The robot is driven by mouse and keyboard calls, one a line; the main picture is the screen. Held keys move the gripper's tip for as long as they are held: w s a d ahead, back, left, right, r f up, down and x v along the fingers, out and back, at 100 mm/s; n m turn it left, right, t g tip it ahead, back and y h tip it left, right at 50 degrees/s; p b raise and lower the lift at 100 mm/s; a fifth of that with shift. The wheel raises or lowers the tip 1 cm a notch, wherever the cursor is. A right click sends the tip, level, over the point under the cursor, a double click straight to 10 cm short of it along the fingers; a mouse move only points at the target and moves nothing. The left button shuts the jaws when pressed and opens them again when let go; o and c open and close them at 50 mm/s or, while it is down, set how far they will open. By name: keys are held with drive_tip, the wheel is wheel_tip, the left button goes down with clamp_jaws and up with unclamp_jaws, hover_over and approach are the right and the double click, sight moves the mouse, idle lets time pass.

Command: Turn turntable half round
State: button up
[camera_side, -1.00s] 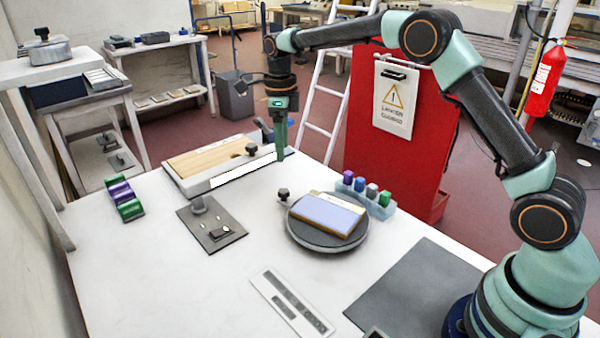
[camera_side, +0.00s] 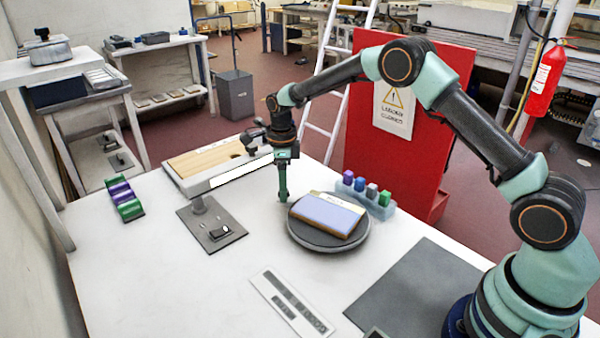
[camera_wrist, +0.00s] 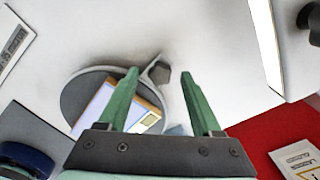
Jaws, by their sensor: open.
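The turntable (camera_side: 299,228) is a round dark grey disc on the white table, with a blue-faced block (camera_side: 326,214) lying on it. The turntable also shows in the wrist view (camera_wrist: 78,92), left of my fingers. My gripper (camera_side: 283,199) points down at the turntable's left rim, where its fingers hide the knob in the side view. In the wrist view my gripper (camera_wrist: 160,74) is open, with the dark knob (camera_wrist: 161,75) seen between its two green fingertips. I cannot tell how far the fingertips are above the knob, or whether they touch it.
A rack of small coloured blocks (camera_side: 378,207) stands close behind the turntable. A raised frame with a wooden panel (camera_side: 205,160) and a grey plate (camera_side: 211,232) are to the left. A label strip (camera_side: 292,303) and dark mat (camera_side: 420,295) lie in front.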

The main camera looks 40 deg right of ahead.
drive_tip(key=shift+f, duration=0.25)
clamp_jaws()
drive_tip(key=shift+r, duration=0.1)
idle(1.2)
